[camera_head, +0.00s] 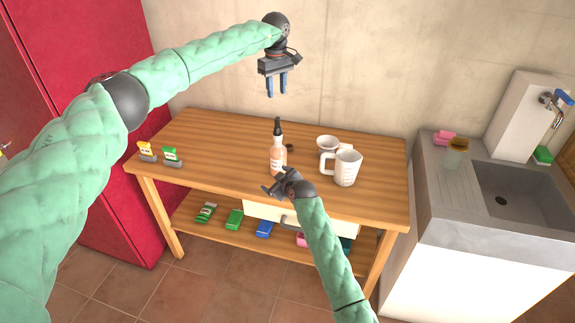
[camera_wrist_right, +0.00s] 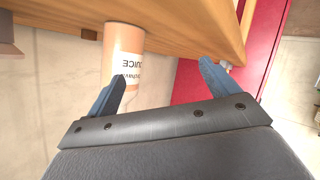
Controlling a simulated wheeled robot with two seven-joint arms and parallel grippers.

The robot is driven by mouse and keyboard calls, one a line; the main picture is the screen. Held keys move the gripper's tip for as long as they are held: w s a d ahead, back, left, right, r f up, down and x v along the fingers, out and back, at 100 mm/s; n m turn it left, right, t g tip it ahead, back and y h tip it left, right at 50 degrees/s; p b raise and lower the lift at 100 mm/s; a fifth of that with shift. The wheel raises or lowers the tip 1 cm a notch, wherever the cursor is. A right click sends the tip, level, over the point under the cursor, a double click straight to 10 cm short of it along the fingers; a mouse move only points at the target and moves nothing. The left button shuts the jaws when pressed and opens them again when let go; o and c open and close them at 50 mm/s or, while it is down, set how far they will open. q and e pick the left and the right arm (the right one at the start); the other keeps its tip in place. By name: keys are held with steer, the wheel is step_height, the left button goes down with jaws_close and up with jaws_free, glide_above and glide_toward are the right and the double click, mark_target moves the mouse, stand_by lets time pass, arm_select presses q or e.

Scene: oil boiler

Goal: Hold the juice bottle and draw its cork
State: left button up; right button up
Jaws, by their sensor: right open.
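The juice bottle (camera_head: 277,160) stands upright on the wooden table, pale orange with a white label and a dark top (camera_head: 277,130). In the right wrist view the bottle (camera_wrist_right: 124,45) appears inverted, its label reading "JUICE", and part of it is hidden behind one finger. My right gripper (camera_head: 268,187) is open in front of the bottle, near the table's front edge. In its wrist view (camera_wrist_right: 162,88) the bottle is closer to the left finger, and the fingers are not closed on it. My left gripper (camera_head: 277,93) hangs above the bottle, fingers down, apart and empty.
A white jug (camera_head: 346,168) and a funnel-like white item (camera_head: 327,143) stand right of the bottle. Two small packets (camera_head: 171,156) stand at the table's left. A sink (camera_head: 520,200) is at right, a red cabinet (camera_head: 95,60) at left. The table's left middle is clear.

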mark_target(278, 158)
steer(key=w+d+r+m, duration=0.1)
steer(key=w+d+m+t, duration=0.1)
steer(key=w+m, duration=0.1)
steer(key=w+d+r+m, duration=0.1)
steer(key=w+d, duration=0.1)
steer(key=shift+r+m, duration=0.35)
steer(key=shift+m, duration=0.05)
steer(key=shift+w, duration=0.25)
steer(key=shift+x, duration=3.6)
steer(key=shift+r, duration=0.1)
steer(key=c, duration=1.3)
steer(key=shift+c, duration=0.2)
